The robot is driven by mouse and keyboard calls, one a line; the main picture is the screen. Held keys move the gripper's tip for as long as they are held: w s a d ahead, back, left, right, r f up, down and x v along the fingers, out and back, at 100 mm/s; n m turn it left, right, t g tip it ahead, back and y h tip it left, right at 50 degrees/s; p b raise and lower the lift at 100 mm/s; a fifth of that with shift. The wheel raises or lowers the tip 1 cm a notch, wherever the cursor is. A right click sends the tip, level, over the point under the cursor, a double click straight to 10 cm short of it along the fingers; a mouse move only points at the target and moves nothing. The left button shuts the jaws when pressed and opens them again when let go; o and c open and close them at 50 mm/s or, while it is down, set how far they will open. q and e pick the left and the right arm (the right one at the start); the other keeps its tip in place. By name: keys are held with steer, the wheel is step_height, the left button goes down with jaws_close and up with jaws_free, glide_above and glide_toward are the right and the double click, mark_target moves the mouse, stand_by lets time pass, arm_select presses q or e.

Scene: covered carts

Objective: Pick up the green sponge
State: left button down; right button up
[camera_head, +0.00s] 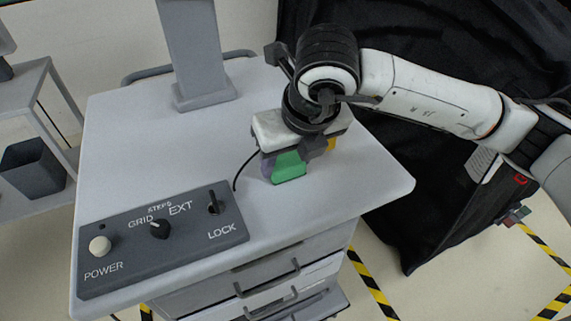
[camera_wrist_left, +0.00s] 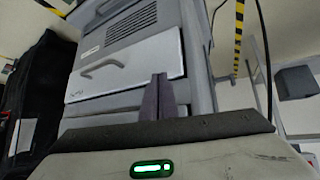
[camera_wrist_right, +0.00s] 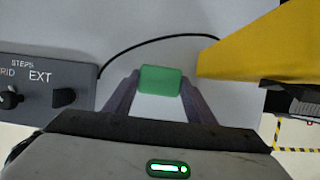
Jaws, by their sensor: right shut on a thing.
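The green sponge (camera_head: 289,168) is on the light grey cart top (camera_head: 345,195), behind the control panel's right end. I cannot tell whether the sponge is clear of the surface. My left gripper (camera_wrist_left: 157,98) shows only in the left wrist view. Its two fingers are together, with nothing visible between them, in front of a drawer unit (camera_wrist_left: 125,65).
A yellow object (camera_wrist_right: 260,45) stands close right of the right gripper. A dark control panel (camera_head: 160,238) with knobs lies at the cart's front left. A black cable (camera_wrist_right: 150,40) curves behind the sponge. A grey post (camera_head: 190,50) rises at the back; black cloth (camera_head: 400,215) hangs at right.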

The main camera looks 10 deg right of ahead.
mark_target(287, 164)
step_height(287, 164, up, 18)
steer(key=b, duration=0.1)
stand_by(0.6)
